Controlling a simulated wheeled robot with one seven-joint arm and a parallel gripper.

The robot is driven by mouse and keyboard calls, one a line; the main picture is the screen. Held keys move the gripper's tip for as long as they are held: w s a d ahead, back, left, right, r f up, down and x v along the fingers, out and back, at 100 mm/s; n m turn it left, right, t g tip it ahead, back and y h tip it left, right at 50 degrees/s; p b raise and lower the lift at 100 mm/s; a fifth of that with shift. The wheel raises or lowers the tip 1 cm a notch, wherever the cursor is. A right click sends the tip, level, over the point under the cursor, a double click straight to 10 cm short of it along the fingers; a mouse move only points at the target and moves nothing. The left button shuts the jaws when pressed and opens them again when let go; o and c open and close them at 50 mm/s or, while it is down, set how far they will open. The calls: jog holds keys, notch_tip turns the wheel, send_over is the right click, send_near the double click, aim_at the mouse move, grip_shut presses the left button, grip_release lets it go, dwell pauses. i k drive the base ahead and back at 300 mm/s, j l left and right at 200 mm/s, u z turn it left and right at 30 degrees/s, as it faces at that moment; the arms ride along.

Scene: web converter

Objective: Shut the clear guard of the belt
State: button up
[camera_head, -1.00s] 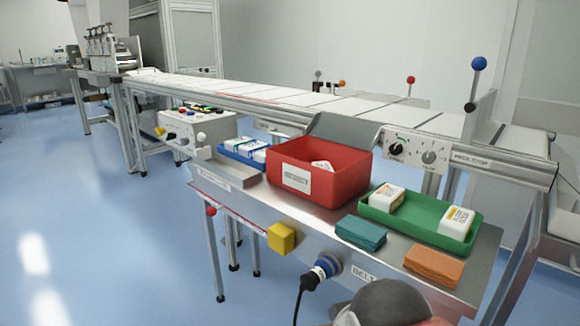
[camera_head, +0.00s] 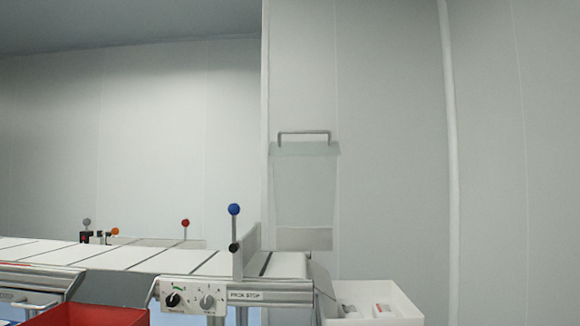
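The clear guard (camera_head: 304,185) is a see-through panel standing nearly upright, raised at the right end of the belt. A grey bar handle (camera_head: 303,133) runs along its top edge. Its lower edge is near the end of the belt (camera_head: 200,263), and the exact hinge is hard to make out. The belt is white with dark cross lines and runs off to the left. My gripper is not in view.
A control box with knobs (camera_head: 190,298) is on the near rail. A blue-knobbed lever (camera_head: 234,210) stands by a grey plate (camera_head: 247,250). A red bin (camera_head: 95,316) is at lower left, a white bin (camera_head: 395,298) at lower right. Open space lies above the belt.

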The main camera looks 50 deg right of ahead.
aim_at(325, 132)
jog(key=z, duration=1.65)
